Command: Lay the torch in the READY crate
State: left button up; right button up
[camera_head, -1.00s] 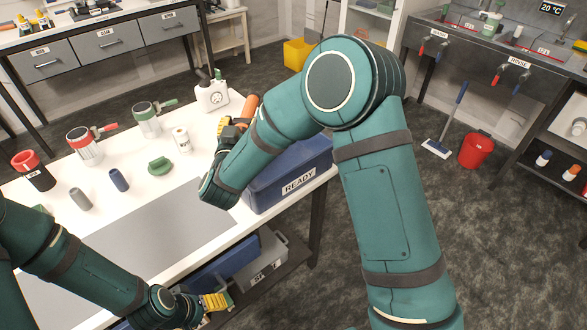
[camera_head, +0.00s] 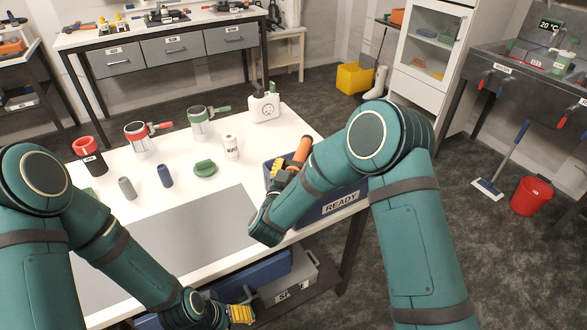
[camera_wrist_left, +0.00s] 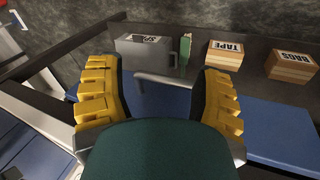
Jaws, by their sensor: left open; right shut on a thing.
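The READY crate (camera_head: 341,207) is a dark blue box with a white label at the right end of the white table. An orange cylinder, which I take to be the torch (camera_head: 302,149), stands tilted at the crate's left part. My right gripper (camera_head: 282,174), with yellow fingers, is shut on it; the arm hides much of the grip and of the crate's inside. I cannot tell whether the torch touches the crate. My left gripper (camera_head: 240,314) is low, past the table's front edge. In the left wrist view its yellow fingers (camera_wrist_left: 160,95) are apart with nothing held.
Below is a shelf with a grey box (camera_wrist_left: 150,52) and TAPE box (camera_wrist_left: 227,55).

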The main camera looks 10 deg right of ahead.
jog(key=shift+f, duration=0.55)
jog(key=o, duration=1.2)
jog(key=shift+r, duration=0.15)
jog(key=shift+r, duration=0.35)
jog(key=p+v, duration=0.1)
jog(key=v, duration=1.1)
jog(key=shift+r, duration=0.1)
